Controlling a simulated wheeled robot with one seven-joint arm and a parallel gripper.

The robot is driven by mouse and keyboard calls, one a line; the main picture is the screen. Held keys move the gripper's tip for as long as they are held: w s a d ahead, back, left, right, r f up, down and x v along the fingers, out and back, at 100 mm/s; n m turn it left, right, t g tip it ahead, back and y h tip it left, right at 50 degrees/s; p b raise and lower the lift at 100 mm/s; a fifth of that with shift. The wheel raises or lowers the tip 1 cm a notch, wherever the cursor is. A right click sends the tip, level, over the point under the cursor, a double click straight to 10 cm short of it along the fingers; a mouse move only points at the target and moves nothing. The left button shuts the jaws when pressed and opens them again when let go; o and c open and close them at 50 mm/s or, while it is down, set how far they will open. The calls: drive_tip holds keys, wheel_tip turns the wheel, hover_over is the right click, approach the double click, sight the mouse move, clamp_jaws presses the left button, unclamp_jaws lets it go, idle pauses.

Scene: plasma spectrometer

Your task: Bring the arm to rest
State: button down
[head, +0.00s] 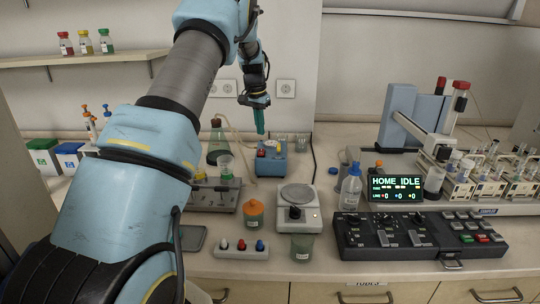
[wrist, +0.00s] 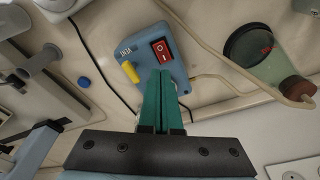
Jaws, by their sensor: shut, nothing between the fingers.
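My gripper (head: 261,128) has green fingers and points down above a small blue box (head: 271,160) at the back of the bench. The fingers are shut with nothing between them. In the wrist view my gripper (wrist: 161,75) covers part of the blue box (wrist: 135,50), which shows a red rocker switch and a yellow knob. I cannot tell whether the fingertips touch the box. My arm reaches up from the lower left and bends down towards the back wall.
A flask with green liquid (head: 218,150) stands left of the box, with tubing near it. A hotplate (head: 297,205), an orange-lidded jar (head: 253,213) and a wash bottle (head: 351,187) stand in front and right. A display (head: 397,188) reads HOME IDLE above a control panel (head: 420,237).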

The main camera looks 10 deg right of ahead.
drive_tip(key=s+a+n+b, duration=0.2)
drive_tip(key=s+a+n, duration=0.3)
drive_tip(key=s+a, duration=0.9)
drive_tip(key=s+a+f+n, duration=0.1)
drive_tip(key=s+a, duration=0.3)
drive_tip(key=s, duration=0.6)
drive_tip(key=s+a+f+n+y+b, duration=0.1)
drive_tip(key=s+a, duration=0.3)
drive_tip(key=s, duration=0.6)
drive_tip(key=shift+f+n, duration=0.2)
drive_tip(key=shift+n, duration=0.2)
drive_tip(key=shift+a, duration=0.1)
